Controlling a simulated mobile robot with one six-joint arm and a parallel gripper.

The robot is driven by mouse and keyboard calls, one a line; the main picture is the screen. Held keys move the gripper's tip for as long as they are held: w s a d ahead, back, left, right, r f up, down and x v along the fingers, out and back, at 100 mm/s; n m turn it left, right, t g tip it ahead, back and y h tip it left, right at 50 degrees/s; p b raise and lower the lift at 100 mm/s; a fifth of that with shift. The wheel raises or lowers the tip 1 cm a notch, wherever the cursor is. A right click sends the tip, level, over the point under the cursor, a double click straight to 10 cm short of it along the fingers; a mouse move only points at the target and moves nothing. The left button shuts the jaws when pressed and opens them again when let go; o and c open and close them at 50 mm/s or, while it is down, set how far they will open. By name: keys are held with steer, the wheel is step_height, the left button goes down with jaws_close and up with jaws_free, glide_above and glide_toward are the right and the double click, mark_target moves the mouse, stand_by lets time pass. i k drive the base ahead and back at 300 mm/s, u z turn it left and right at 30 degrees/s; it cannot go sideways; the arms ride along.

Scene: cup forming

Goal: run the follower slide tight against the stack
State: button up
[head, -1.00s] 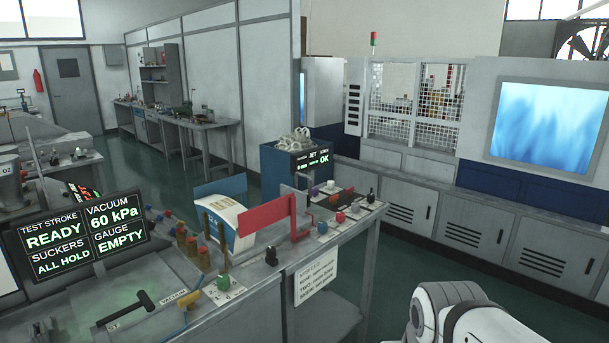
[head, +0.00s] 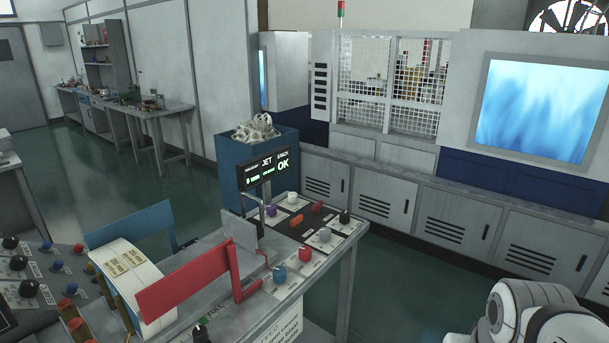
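The stack (head: 128,268) is a block of curved white sheets with yellow print, in the long grey feed trough on the bench. A blue plate (head: 130,225) stands along its far side and a red plate (head: 185,283) along its near side. A small grey upright plate (head: 241,234) stands in the trough to the right of the stack, with bare trough between them. It looks like the follower slide, but I cannot be sure. My gripper is not in view; only a white part of my arm shows at the lower right.
A panel with coloured knobs (head: 305,222) fills the bench's right end. A small display (head: 264,169) reading OK stands above it, before a blue bin (head: 236,152) of white scrap. More knobs (head: 30,287) crowd the lower left. Green floor lies clear right of the bench.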

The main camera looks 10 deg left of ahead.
mark_target(246, 232)
steer(key=u, duration=0.3)
steer(key=i, duration=1.1)
steer(key=u, duration=0.8)
